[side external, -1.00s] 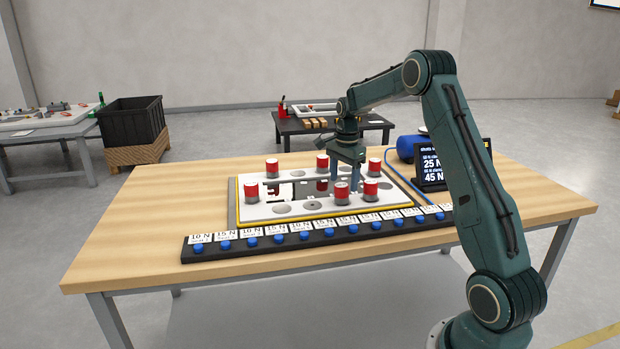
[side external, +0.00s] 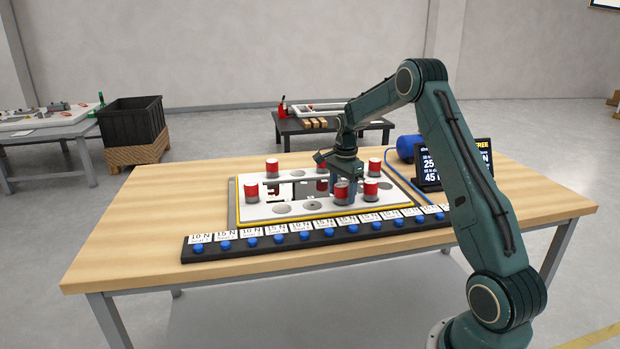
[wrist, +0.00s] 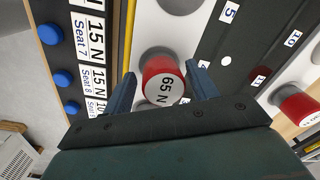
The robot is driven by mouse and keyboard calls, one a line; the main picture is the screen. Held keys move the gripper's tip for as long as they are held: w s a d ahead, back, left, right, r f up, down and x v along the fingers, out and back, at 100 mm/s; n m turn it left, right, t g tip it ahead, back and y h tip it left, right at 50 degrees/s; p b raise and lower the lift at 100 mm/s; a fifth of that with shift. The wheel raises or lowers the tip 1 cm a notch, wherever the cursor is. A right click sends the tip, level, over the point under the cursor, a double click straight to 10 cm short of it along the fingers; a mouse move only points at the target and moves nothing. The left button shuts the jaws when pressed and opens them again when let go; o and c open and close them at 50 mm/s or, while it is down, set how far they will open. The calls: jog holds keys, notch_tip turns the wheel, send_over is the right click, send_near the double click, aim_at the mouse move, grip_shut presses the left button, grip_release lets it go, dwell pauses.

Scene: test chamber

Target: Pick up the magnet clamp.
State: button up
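The magnet clamp between my fingers is a red cylinder with a grey base and a pale top marked 65 N; it shows in the wrist view (wrist: 163,83) and in the side view (side external: 342,187). It stands upright on the white plate (side external: 283,212). My gripper (wrist: 161,72) is open, with one blue finger on each side of the clamp and visible gaps between. In the side view my gripper (side external: 343,182) is down around this clamp, partly hiding it.
Several similar red clamps stand on the plate, such as one at the right (side external: 370,188) and one at the left (side external: 251,191). A dark rail (side external: 310,242) with blue knobs and force labels runs along the front. A display (side external: 430,172) and blue cylinder (side external: 405,147) stand at right.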

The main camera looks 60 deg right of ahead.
aim_at(343, 185)
jog(key=c, duration=1)
jog(key=shift+r, duration=0.15)
notch_tip(343, 185, up, 20)
dwell(0.6)
